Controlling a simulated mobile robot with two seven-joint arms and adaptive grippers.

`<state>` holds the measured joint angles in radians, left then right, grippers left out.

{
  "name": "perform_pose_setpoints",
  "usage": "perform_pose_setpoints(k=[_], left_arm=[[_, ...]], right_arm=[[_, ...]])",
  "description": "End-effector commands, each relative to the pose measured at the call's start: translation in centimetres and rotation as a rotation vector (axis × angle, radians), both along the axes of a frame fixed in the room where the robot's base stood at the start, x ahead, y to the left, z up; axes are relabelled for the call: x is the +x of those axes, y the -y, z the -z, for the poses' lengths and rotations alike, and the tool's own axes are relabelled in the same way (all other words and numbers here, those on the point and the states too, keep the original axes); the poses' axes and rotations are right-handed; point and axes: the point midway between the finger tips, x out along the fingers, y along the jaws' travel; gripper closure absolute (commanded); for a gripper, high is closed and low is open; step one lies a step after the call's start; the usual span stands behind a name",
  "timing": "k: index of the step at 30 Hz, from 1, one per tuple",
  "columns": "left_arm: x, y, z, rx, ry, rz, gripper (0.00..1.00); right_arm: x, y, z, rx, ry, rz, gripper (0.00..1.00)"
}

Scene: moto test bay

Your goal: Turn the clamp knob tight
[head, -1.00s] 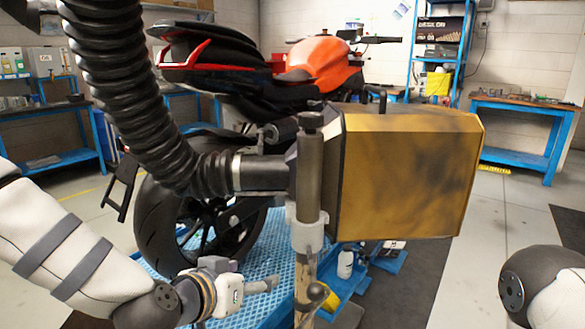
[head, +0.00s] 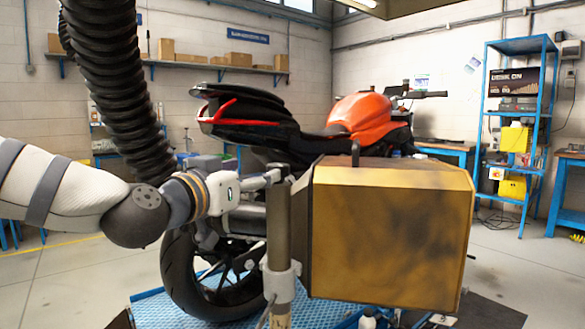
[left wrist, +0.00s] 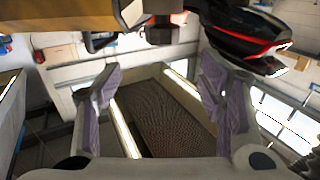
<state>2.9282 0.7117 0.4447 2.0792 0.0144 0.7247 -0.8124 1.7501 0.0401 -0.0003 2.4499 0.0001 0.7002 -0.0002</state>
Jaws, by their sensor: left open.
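The grey-brown clamp post (head: 279,228) stands upright at the left side of the gold box, with a pale collar (head: 280,283) low on it. My left gripper (head: 280,173) is open at the post's top, in front of the motorcycle tail. Its fingers cover the post's top end, so I cannot make out the knob or whether they touch it in the head view. The left wrist view shows both fingers (left wrist: 160,98) spread wide, with nothing gripped between them. A small dark block (left wrist: 160,30) lies beyond them, and I cannot tell whether it is the knob. My right gripper is out of view.
The gold box (head: 390,235) is close to the right of the post. A motorcycle (head: 362,117) stands behind on a blue lift (head: 150,312). A black ribbed hose (head: 115,90) hangs at left, its lower end hidden behind my arm.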

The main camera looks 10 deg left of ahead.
Motion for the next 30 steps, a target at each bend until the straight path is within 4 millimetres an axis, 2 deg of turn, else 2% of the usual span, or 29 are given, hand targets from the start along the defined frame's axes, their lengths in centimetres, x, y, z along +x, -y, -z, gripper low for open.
perform_pose_setpoints(k=[4, 9, 15, 19, 26, 30], left_arm=[[2.8, 0.4, 0.8, 0.002, -0.009, -0.001, 0.37], [7.2, 1.2, 1.0, 0.000, -0.011, -0.001, 0.37], [10.7, 1.9, 0.5, 0.000, -0.006, 0.000, 0.37], [11.6, 2.0, 0.3, 0.000, -0.003, 0.000, 0.37], [11.6, 2.1, 0.1, 0.000, -0.002, 0.001, 0.37], [11.6, 2.1, 0.1, 0.000, -0.002, 0.000, 0.67]], right_arm=[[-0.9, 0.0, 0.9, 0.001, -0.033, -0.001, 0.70], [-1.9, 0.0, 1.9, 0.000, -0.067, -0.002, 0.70], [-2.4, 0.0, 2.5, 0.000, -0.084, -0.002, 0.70], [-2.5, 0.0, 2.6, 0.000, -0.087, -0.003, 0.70], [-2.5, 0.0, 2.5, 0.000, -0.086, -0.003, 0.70], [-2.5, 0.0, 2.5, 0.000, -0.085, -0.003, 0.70]])
